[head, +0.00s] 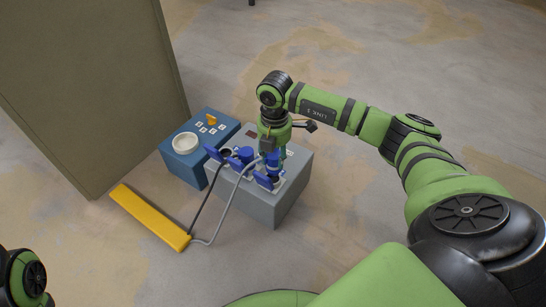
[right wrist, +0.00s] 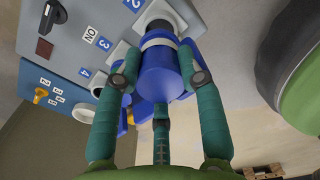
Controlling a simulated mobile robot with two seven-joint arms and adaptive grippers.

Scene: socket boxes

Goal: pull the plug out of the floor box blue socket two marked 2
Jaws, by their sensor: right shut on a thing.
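The grey floor box (head: 283,199) stands on the floor and has several blue sockets with lids on its top. My right gripper (head: 271,160) is over the box top, pointing down. In the right wrist view, its teal fingers (right wrist: 160,90) are shut around a blue plug (right wrist: 163,80) with a pale ring. The plug's far end meets a grey collar at the box face; I cannot tell how deep it sits. The label 2 (right wrist: 135,3) is beside that collar. My left gripper is not in view; only part of my left arm shows at the lower left.
A blue box (head: 180,167) with a pale round dish (head: 186,143) and an orange knob (head: 211,120) stands beside the grey box. Grey and dark cables run to a yellow floor strip (head: 150,217). A tall brown panel (head: 90,85) is at left.

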